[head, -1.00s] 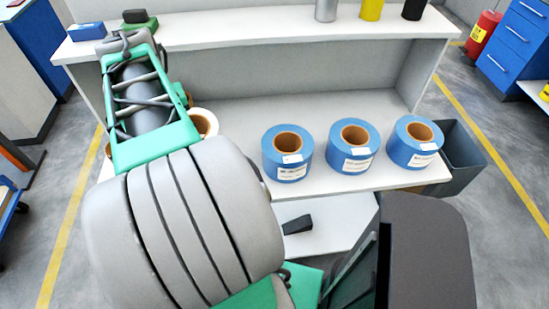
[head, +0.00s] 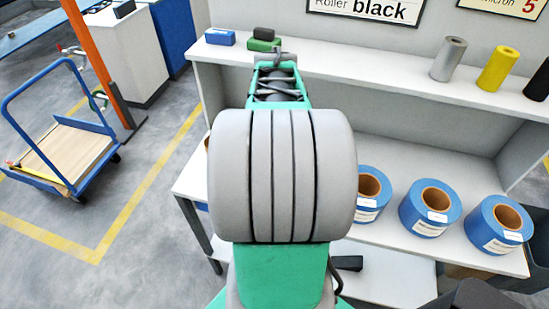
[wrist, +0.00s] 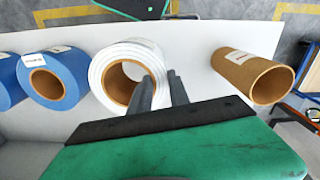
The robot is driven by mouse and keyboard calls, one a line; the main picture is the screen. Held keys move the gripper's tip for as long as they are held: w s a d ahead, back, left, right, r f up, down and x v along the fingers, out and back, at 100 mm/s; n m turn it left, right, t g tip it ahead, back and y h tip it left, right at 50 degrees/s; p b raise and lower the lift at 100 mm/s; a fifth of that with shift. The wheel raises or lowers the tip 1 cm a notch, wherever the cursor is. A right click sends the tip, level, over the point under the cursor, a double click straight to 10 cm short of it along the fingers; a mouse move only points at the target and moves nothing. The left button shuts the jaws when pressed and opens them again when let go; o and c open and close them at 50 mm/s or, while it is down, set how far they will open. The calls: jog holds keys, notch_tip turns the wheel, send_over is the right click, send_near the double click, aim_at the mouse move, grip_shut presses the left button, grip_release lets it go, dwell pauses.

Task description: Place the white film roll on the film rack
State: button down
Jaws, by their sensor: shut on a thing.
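The white film roll (wrist: 103,72) stands on the white shelf in the wrist view, with its brown cardboard core showing. My gripper (wrist: 162,88) is shut on the roll's near right wall, with one finger at the core opening and the other outside. In the head view my arm hides both the white roll and the gripper. I cannot pick out a film rack for certain in these frames.
Blue rolls (head: 430,208) stand on the lower shelf (head: 405,168), right of my arm. A bare brown core (wrist: 252,75) stands right of the white roll. Grey, yellow (head: 498,68) and black rolls stand on the upper shelf. A blue trolley (head: 68,150) is on the left floor.

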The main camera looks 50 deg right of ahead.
notch_tip(320, 180, down, 7)
jog(key=w+d+p, duration=0.1)
jog(key=w, duration=0.1)
jog(key=shift+w+d, duration=0.35)
jog(key=shift+d, duration=0.05)
jog(key=c, duration=1.2)
grip_release()
jog(key=shift+c, duration=0.2)
notch_tip(320, 180, up, 12)
jog(key=b, duration=0.2)
jog(key=w+a+n+t, duration=0.2)
jog(key=a+n, duration=0.3)
jog(key=a, duration=0.9)
jog(key=w+a+n+t, duration=0.2)
jog(key=a+n, duration=0.4)
jog(key=a, duration=0.9)
jog(key=shift+a+f, duration=0.2)
jog(key=shift+f, duration=0.25)
